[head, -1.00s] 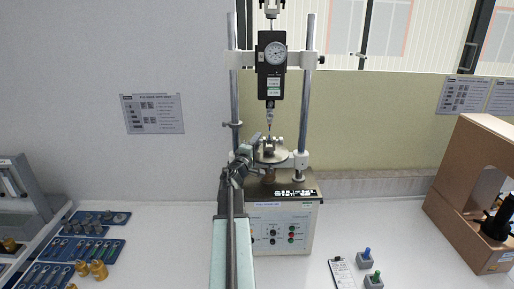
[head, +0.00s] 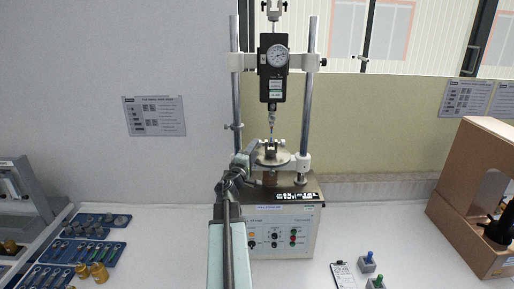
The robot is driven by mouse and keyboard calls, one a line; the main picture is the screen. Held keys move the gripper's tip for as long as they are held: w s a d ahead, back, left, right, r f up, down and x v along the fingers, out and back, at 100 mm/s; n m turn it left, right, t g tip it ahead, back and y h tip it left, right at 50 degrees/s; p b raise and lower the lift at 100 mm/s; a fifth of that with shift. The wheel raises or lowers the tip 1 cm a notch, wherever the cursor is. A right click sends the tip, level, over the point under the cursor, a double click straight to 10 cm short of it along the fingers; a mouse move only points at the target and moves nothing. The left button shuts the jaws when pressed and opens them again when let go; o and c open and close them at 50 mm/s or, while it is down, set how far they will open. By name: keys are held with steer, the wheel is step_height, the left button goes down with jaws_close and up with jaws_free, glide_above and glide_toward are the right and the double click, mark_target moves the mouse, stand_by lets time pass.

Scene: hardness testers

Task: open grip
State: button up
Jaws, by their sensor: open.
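The test stand (head: 282,230) stands at the middle, with two upright columns and a control box. A black force gauge with a round dial (head: 273,72) hangs between the columns. Below it, a small grip fixture (head: 271,150) sits on the round plate (head: 272,160). My gripper (head: 249,155) is at the left edge of the plate, beside the grip fixture. It is open; its fingers are small and partly hidden by my arm. I cannot tell whether it touches the fixture or plate.
Blue trays (head: 85,237) with several metal parts and brass weights (head: 97,271) lie at left. A brown frame (head: 470,200) stands at far right. The white bench is clear between.

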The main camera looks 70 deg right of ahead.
steer(key=a, duration=0.3)
steer(key=shift+s+a+f, duration=0.15)
steer(key=shift+f, duration=0.2)
